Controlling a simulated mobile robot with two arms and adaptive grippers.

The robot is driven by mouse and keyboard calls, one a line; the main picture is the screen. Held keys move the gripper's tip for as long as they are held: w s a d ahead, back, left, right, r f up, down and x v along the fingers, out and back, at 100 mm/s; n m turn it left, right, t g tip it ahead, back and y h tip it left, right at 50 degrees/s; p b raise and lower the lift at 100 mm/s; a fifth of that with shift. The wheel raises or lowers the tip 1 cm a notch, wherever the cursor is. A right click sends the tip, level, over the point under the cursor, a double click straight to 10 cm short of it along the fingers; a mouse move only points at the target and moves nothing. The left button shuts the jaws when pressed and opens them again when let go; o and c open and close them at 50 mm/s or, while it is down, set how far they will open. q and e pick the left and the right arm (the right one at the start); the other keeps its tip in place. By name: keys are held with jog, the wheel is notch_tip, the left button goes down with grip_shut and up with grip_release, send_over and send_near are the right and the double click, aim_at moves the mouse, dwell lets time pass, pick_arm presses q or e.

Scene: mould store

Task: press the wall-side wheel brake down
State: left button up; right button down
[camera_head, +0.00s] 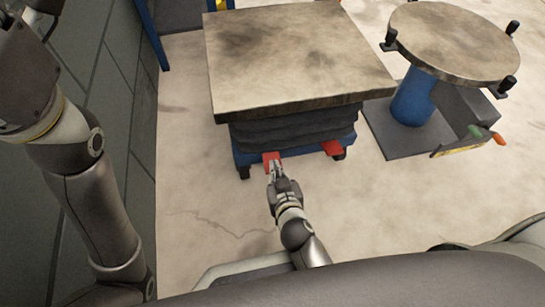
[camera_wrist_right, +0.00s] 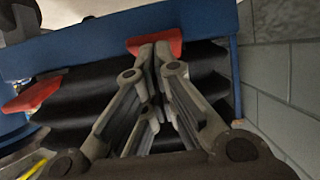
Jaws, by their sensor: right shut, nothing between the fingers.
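A lift table with a worn top (camera_head: 300,55), black bellows and a blue base stands ahead of me. Two red brake pedals are at its near edge. The wall-side pedal (camera_head: 267,157) is the left one; it also shows at the top middle of the right wrist view (camera_wrist_right: 160,44). The other pedal (camera_head: 332,147) is farther right; in the wrist view it is at left (camera_wrist_right: 32,93). My right gripper (camera_head: 273,168) is shut and empty, its fingertips at the wall-side pedal and partly covering it. Whether they touch cannot be told. My left gripper's fingers are outside the view.
A grey block wall (camera_head: 110,90) runs along the left. A round-topped stand (camera_head: 452,38) on a blue column and dark base plate is at right. A blue-framed rack (camera_head: 152,35) is at the back left. The floor before the lift table is clear.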

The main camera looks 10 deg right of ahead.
jog(key=shift+f, duration=0.2)
dwell(0.4)
notch_tip(320, 180, up, 10)
dwell(0.6)
dwell(0.4)
